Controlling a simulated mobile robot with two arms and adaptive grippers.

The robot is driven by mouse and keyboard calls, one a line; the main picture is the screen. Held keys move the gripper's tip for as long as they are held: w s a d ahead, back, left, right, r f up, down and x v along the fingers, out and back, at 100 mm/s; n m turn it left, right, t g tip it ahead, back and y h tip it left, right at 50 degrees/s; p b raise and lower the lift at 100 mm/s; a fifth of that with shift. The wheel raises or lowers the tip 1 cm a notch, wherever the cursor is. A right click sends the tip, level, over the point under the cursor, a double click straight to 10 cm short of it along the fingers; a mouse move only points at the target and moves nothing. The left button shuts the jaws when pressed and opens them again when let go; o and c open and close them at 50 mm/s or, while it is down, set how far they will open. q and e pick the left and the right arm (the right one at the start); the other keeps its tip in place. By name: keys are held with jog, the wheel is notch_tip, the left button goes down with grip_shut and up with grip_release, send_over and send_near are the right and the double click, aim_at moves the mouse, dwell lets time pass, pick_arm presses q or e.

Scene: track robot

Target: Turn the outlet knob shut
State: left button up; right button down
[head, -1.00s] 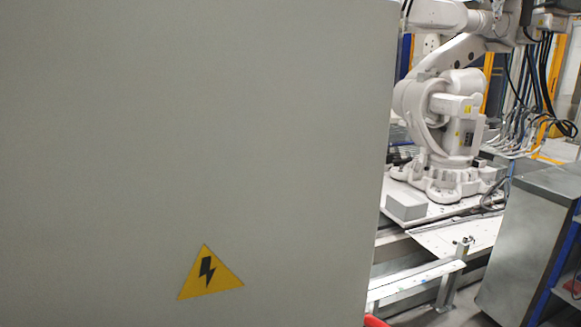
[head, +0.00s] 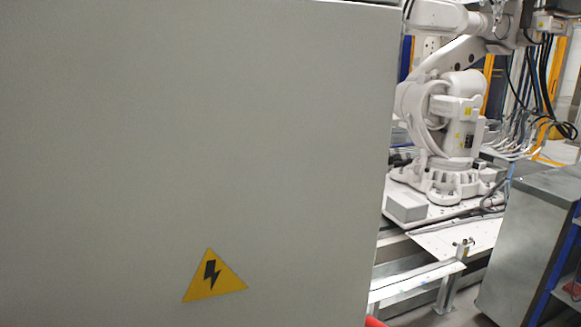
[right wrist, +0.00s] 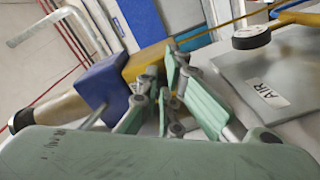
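In the right wrist view, my right gripper (right wrist: 163,82) has green-padded fingers that come close together in front of a yellow bar-like part (right wrist: 148,62). A blue block (right wrist: 100,84) sits just left of the fingers, with a metal cylinder beyond it. Whether the fingers touch or hold anything is unclear. I cannot tell for certain which part is the outlet knob. A grey plate with an AIR label (right wrist: 267,94) and a round black-and-white gauge-like part (right wrist: 251,37) are at the right. Neither gripper shows in the head view.
A large grey cabinet panel (head: 190,130) with a yellow warning triangle (head: 214,276) fills most of the head view. A white industrial robot arm (head: 450,110) stands beyond its edge. A grey cabinet (head: 530,240) is at right. A bent pale rail (right wrist: 62,14) shows in the wrist view.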

jog(key=p+v, duration=0.1)
jog(key=v, duration=0.1)
jog(key=d+p+v, duration=0.1)
jog(key=v, duration=0.2)
jog(key=shift+r, duration=0.15)
jog(key=shift+s, duration=0.1)
dwell(0.3)
jog(key=b+x, duration=0.1)
jog(key=x, duration=0.1)
jog(key=b+x, duration=0.1)
jog(key=x, duration=0.1)
jog(key=b+x, duration=0.1)
jog(key=x, duration=0.1)
jog(key=shift+s+a+f+b, duration=0.15)
jog(key=shift+a+f+b, duration=0.15)
jog(key=shift+b, duration=0.05)
dwell(0.4)
